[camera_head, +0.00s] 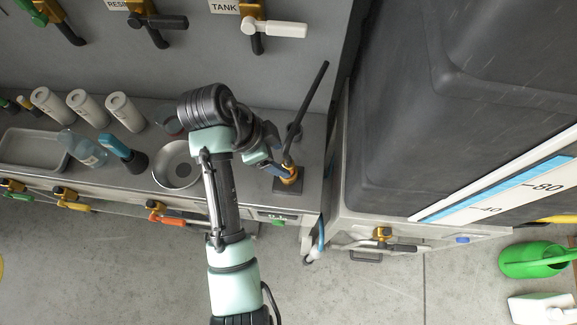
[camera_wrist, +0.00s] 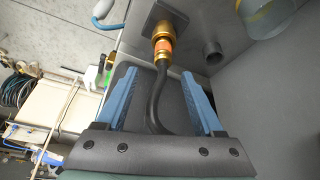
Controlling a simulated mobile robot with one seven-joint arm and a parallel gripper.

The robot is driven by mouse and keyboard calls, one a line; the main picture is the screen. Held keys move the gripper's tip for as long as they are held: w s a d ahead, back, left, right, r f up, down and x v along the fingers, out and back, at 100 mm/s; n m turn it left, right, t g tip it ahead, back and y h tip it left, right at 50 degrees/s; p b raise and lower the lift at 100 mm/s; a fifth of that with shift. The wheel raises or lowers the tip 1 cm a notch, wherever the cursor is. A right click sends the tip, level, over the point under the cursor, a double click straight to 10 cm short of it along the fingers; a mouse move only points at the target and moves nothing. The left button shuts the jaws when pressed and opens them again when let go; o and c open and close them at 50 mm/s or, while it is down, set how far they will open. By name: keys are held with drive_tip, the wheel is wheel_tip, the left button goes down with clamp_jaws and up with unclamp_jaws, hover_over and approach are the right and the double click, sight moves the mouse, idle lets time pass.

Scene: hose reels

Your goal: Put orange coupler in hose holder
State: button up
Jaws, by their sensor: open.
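The orange coupler (camera_wrist: 163,48) sits on a brass fitting on a dark square plate in the wrist view. In the head view the coupler (camera_head: 290,172) is at the right end of the grey counter. A black hose (camera_wrist: 156,102) runs from it between my blue fingers. My gripper (camera_wrist: 158,80) is open around the hose, its tips just short of the coupler; a gap shows on both sides. In the head view my gripper (camera_head: 268,160) is just left of the coupler, partly hidden by my arm. A short grey tube (camera_wrist: 212,51), possibly the hose holder, stands beside the plate.
A metal bowl (camera_head: 177,165), a blue-capped bottle (camera_head: 116,147) and several white canisters (camera_head: 83,107) stand left on the counter. Valves line the wall above and the front edge. A large dark tank (camera_head: 430,90) bounds the right side. A clear round vessel (camera_wrist: 268,15) is near the tube.

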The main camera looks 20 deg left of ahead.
sight(285, 160)
drive_tip(key=shift+p+x, duration=0.35)
drive_tip(key=shift+x, duration=2.7)
drive_tip(key=shift+w+r, duration=0.1)
drive_tip(key=shift+w, duration=0.1)
clamp_jaws()
